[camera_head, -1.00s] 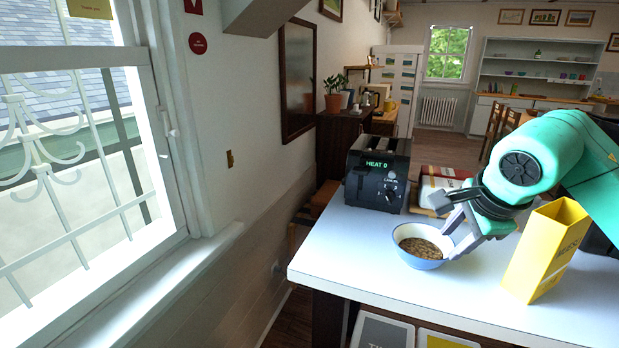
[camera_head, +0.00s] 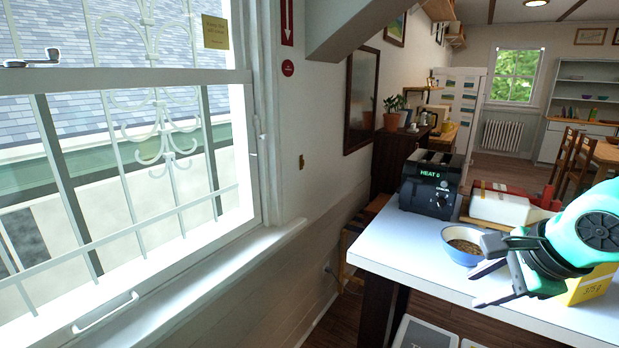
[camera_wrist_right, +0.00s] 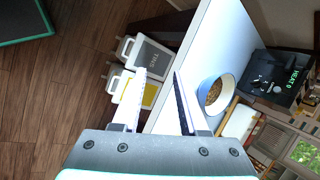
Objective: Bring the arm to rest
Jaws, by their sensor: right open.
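My right gripper (camera_head: 482,285) comes in from the right in the head view, just in front of the blue bowl at the table's near edge. Its two fingers are apart with nothing between them; they also show in the right wrist view (camera_wrist_right: 157,100). The blue bowl (camera_head: 458,256) holds brown grainy food and stands upright on the white table (camera_head: 400,241); it also shows in the wrist view (camera_wrist_right: 226,90). The gripper seems apart from the bowl. My left gripper is in neither view.
A black toaster (camera_head: 430,185) reading HEAT 0 stands behind the bowl, beside a white block-like thing (camera_head: 498,205). A yellow box (camera_head: 592,286) is partly hidden behind my right arm. Bins (camera_wrist_right: 150,60) stand below the table edge. The window (camera_head: 130,150) fills the left.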

